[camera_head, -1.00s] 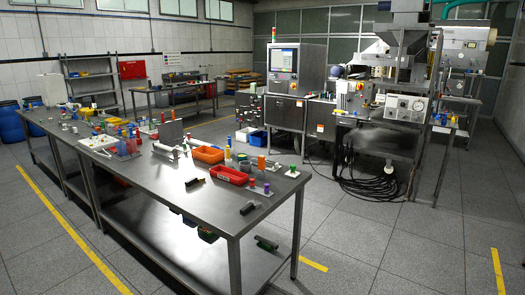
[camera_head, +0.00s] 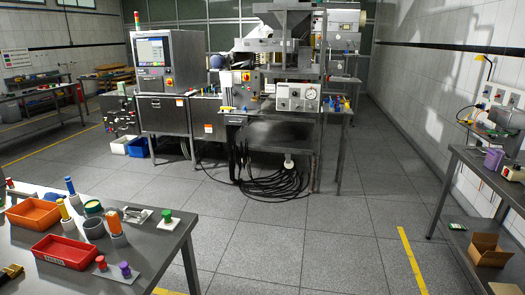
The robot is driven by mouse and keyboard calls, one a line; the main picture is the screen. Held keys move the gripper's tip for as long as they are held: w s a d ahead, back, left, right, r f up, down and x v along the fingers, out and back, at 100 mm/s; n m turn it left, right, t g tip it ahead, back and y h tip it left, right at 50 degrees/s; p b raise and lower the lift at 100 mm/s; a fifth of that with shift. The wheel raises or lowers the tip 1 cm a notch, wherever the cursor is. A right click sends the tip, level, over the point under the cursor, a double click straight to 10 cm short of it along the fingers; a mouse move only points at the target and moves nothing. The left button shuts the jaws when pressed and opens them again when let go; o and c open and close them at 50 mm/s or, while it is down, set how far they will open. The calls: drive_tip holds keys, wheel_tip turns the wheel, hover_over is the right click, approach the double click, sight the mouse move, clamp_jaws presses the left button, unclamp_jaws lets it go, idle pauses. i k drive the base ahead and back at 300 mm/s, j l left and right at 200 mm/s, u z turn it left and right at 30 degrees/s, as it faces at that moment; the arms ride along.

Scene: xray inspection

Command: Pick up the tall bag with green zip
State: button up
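I cannot make out a tall bag with a green zip in this view. A small flat green and white item (camera_head: 456,226) lies on the lower level of the right bench, too small to identify.
A metal bench (camera_head: 150,250) at lower left holds an orange tray (camera_head: 34,225), a red tray (camera_head: 66,251) and small parts. An inspection machine (camera_head: 166,90) stands behind, with black cables (camera_head: 275,185) on the floor. A right bench (camera_head: 470,165) has a cardboard box (camera_head: 487,250) below. The middle floor is clear.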

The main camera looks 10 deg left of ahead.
sight(120, 86)
drive_tip(key=i+z, duration=0.15)
drive_tip(key=i, duration=1.25)
drive_tip(key=i+u, duration=0.25)
drive_tip(key=i, duration=0.45)
drive_tip(key=i+l+u, duration=0.25)
drive_tip(key=i, duration=0.45)
drive_tip(key=i+j+u, duration=0.2)
drive_tip(key=i+u, duration=0.2)
drive_tip(key=i, duration=0.15)
drive_tip(key=i+u, duration=0.35)
drive_tip(key=i, duration=0.25)
drive_tip(key=i+l+u, duration=0.15)
drive_tip(key=i+u, duration=0.25)
drive_tip(key=i, duration=0.15)
drive_tip(key=i+u, duration=0.3)
drive_tip(key=i, duration=0.5)
drive_tip(key=i+u, duration=0.3)
drive_tip(key=i, duration=0.55)
drive_tip(key=i+z, duration=0.1)
drive_tip(key=i, duration=1.4)
drive_tip(key=i+u, duration=0.1)
drive_tip(key=i, duration=0.7)
drive_tip(key=i+l, duration=0.1)
drive_tip(key=i, duration=0.65)
drive_tip(key=i+u, duration=0.45)
drive_tip(key=i, duration=1)
drive_tip(key=i+z, duration=0.45)
drive_tip(key=i+j+z, duration=0.1)
drive_tip(key=i+z, duration=0.4)
